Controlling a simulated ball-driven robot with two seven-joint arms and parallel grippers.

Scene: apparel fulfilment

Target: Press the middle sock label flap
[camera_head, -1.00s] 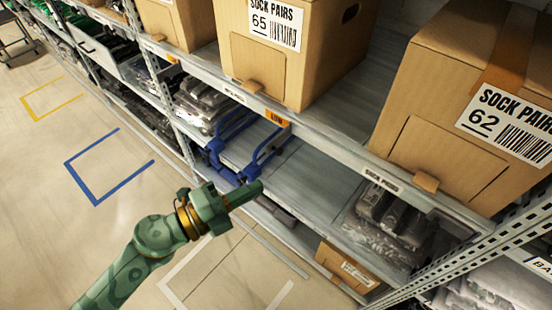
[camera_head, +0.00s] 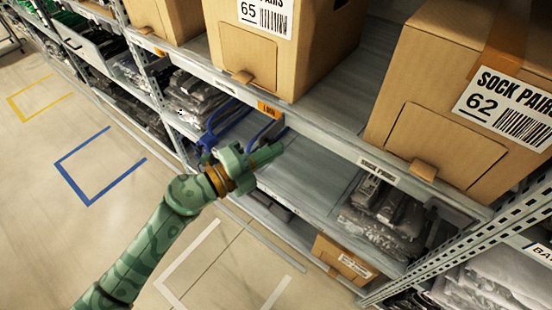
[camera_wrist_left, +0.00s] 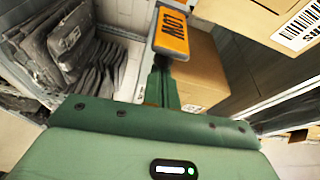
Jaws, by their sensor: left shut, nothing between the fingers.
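An orange flap marked LOW (camera_head: 268,109) hangs on the grey shelf edge below the box labelled 65. It shows large and upside down in the left wrist view (camera_wrist_left: 172,35), in a grey frame. My left gripper (camera_head: 268,154) is shut and empty, its fingers pointing toward the shelf. In the head view its tip is below the flap. In the left wrist view the shut fingers (camera_wrist_left: 161,82) reach up to just below the flap, and I cannot tell whether they touch it. My right gripper is not in view.
Cardboard boxes labelled 65 (camera_head: 305,60) and 62 (camera_head: 430,120) stand on the upper shelf. A white label strip (camera_head: 379,171) marks the edge to the right. Bagged grey goods (camera_head: 385,215) lie on the lower shelf, beside a perforated upright (camera_head: 455,245). The floor at left is open.

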